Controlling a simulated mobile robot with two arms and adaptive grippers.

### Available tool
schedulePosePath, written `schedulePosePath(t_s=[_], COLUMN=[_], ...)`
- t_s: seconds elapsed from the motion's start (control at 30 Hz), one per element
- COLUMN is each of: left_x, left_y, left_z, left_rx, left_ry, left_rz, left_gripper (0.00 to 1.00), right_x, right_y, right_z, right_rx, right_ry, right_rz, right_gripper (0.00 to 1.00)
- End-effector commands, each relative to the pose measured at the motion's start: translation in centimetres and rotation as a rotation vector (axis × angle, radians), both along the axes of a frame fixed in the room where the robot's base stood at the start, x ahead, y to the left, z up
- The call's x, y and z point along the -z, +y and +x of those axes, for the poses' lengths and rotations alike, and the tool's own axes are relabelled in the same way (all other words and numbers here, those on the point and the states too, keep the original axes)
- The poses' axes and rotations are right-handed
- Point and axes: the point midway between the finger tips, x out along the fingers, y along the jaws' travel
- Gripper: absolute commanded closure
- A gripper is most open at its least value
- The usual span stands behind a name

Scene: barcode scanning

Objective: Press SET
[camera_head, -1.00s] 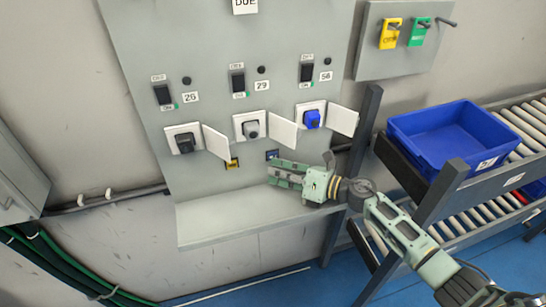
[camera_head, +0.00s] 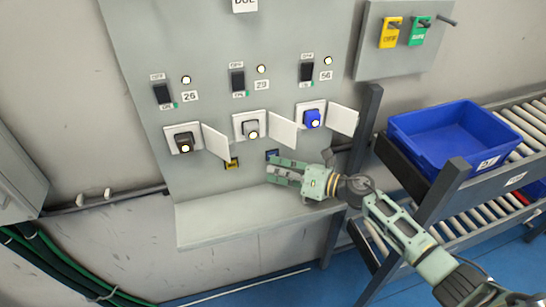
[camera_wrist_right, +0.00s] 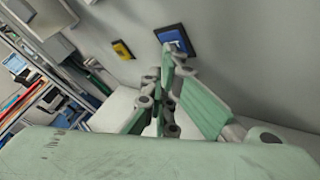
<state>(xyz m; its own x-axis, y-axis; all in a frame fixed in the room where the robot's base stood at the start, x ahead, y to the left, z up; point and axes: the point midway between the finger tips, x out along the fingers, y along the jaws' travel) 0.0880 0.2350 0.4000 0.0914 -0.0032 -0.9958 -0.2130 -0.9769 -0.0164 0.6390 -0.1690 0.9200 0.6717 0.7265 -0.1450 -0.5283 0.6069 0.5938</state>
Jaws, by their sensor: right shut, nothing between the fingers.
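A small blue button (camera_head: 272,154) sits on the grey panel, below the row of sockets. A yellow button (camera_head: 232,163) is to its left. In the right wrist view the blue button (camera_wrist_right: 178,36) has a dark square frame, and the yellow button (camera_wrist_right: 122,48) is beside it. I cannot read a SET label on either. My right gripper (camera_head: 269,170) is shut and empty. Its fingertips are right at the blue button and cover its lower part in the wrist view; I cannot tell whether they touch it. My left gripper is not in view.
The panel (camera_head: 210,70) has three switches with lit lamps and three open-lidded sockets, also glowing. A grey ledge (camera_head: 215,222) runs below. A blue crate (camera_head: 440,135) stands on a roller rack at the right, close to my right arm.

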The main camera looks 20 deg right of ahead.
Motion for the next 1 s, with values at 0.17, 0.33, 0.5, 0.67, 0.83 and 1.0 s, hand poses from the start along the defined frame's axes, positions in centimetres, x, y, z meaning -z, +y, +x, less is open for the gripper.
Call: schedulePosePath(t_s=[0.17,0.33,0.5,0.67,0.83,1.0], left_x=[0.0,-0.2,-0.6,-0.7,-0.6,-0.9], left_y=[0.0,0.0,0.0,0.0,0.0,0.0], left_z=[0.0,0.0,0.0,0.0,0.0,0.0], left_rx=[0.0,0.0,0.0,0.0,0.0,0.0], left_ry=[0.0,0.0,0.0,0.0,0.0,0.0], left_rz=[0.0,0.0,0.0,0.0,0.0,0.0], left_gripper=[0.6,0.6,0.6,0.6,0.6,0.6], right_x=[-0.1,-0.2,-0.2,-0.2,-0.1,-0.1], right_y=[0.0,-0.1,-0.1,-0.1,-0.1,-0.1], right_z=[0.1,-0.4,-1.3,-1.7,-1.7,-2.3], right_rx=[0.002,0.001,0.001,0.001,0.001,0.001], right_ry=[-0.002,-0.001,-0.001,-0.001,-0.001,0.001], right_rz=[0.002,0.001,0.001,0.001,0.001,0.0], right_gripper=[1.0,1.0,1.0,1.0,1.0,1.0])
